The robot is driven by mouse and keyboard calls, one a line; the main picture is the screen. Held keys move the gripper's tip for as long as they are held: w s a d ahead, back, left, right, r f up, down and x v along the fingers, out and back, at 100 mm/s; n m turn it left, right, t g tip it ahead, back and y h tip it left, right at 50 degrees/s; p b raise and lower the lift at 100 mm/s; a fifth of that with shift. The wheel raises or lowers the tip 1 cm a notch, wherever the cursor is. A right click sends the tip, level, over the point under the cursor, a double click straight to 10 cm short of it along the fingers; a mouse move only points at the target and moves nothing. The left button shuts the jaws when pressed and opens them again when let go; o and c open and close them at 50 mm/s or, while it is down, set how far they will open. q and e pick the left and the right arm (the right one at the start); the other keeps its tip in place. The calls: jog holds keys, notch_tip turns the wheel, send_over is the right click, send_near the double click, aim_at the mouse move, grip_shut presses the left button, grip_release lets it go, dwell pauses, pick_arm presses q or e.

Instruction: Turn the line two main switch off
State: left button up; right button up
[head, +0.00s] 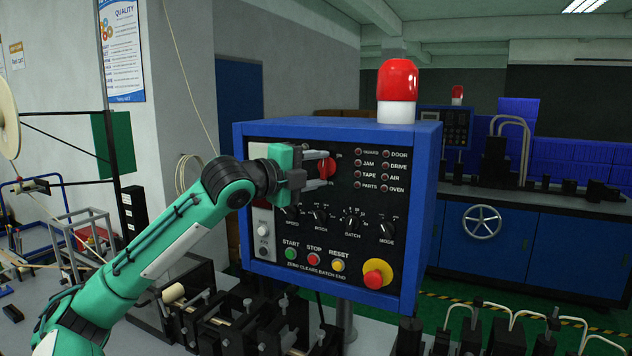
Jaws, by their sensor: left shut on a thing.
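A blue control box (419,204) with a black front panel stands in the middle of the head view. A red rotary switch (325,168) sits at the upper part of the panel, left of the rows of lamps. My left gripper (322,168) comes in from the left with its two fingers above and below the red switch, shut on it. The label near the switch is partly hidden by the fingers, and the lettering is too small to read. My right gripper is not in view.
A red beacon (397,80) stands on top of the box. Below the switch are several black knobs (353,223), START, STOP and RESET buttons (314,259) and a red mushroom button (375,278) on yellow. Dark machine parts (240,318) lie under the box. A blue machine with a handwheel (482,222) stands behind right.

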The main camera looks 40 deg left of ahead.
pick_arm(q)
jog(key=n+t+b, duration=0.1)
jog(key=n, duration=0.1)
jog(key=n+b, duration=0.1)
jog(key=n, duration=0.1)
jog(key=shift+f+t+b, duration=0.3)
jog(key=shift+f+t, duration=0.1)
jog(key=n, duration=0.3)
jog(key=shift+d+t+y+b, duration=0.1)
jog(key=shift+t+y+b, duration=0.3)
jog(key=shift+f+n+t+y+b, duration=0.1)
jog(key=shift+n+t+y+b, duration=0.4)
jog(key=shift+n, duration=1.3)
jog(key=shift+w+y, duration=0.1)
jog(key=shift+y, duration=0.2)
jog(key=o, duration=1)
